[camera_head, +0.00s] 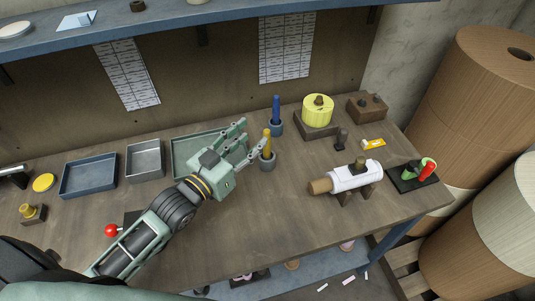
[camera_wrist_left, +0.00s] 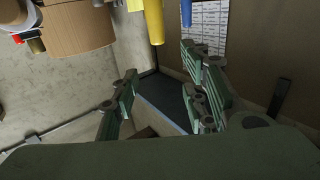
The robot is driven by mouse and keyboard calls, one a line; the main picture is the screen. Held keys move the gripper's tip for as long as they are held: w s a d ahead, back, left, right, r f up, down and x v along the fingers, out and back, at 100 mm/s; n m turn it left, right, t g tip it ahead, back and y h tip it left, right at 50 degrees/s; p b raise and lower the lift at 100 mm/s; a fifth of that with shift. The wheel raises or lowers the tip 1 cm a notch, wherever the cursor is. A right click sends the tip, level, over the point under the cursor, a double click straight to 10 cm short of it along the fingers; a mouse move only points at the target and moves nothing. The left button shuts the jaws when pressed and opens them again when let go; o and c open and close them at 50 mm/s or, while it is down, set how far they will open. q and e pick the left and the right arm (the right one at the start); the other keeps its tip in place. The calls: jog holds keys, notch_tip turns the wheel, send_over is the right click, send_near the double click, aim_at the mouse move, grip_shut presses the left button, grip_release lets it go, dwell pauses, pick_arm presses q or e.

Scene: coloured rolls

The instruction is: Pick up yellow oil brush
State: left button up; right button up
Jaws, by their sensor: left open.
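The yellow oil brush (camera_head: 267,142) stands upright in a small grey cup (camera_head: 267,162) on the workbench, right of the green tray. My left gripper (camera_head: 253,137) is open and empty, with its fingers pointing toward the brush from the left; one finger overlaps the brush's surroundings in the head view. In the left wrist view, the yellow handle (camera_wrist_left: 154,22) shows at the top, beyond and between the open fingers (camera_wrist_left: 160,98). I see no grip on it, and the exact gap is unclear. My right gripper is not in view.
A blue brush (camera_head: 276,107) stands in another cup just behind. A green tray (camera_head: 183,163) lies under the left gripper. A yellow cylinder (camera_head: 318,111) and a white roll (camera_head: 352,177) are to the right. The front middle of the bench is clear.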

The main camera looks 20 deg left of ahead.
aim_at(267, 149)
pick_arm(q)
notch_tip(267, 149, down, 9)
jog(key=shift+w+r+p, duration=0.1)
jog(key=shift+r+p, duration=0.05)
jog(key=shift+p, duration=0.15)
jog(key=shift+w+d+r, duration=0.15)
jog(key=shift+w+r, duration=0.1)
jog(key=shift+w, duration=0.15)
jog(key=shift+w+d+f, duration=0.1)
jog(key=shift+w+d, duration=0.1)
jog(key=shift+w, duration=0.3)
jog(key=p+x, duration=0.1)
jog(key=x, duration=0.3)
jog(key=shift+w+d, duration=0.15)
jog(key=shift+w, duration=0.2)
jog(key=shift+w+d, duration=0.1)
jog(key=shift+w, duration=0.25)
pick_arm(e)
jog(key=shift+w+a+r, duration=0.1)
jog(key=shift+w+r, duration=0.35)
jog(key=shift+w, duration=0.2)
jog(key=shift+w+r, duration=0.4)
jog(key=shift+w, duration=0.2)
pick_arm(q)
jog(key=shift+s, duration=0.1)
grip_shut()
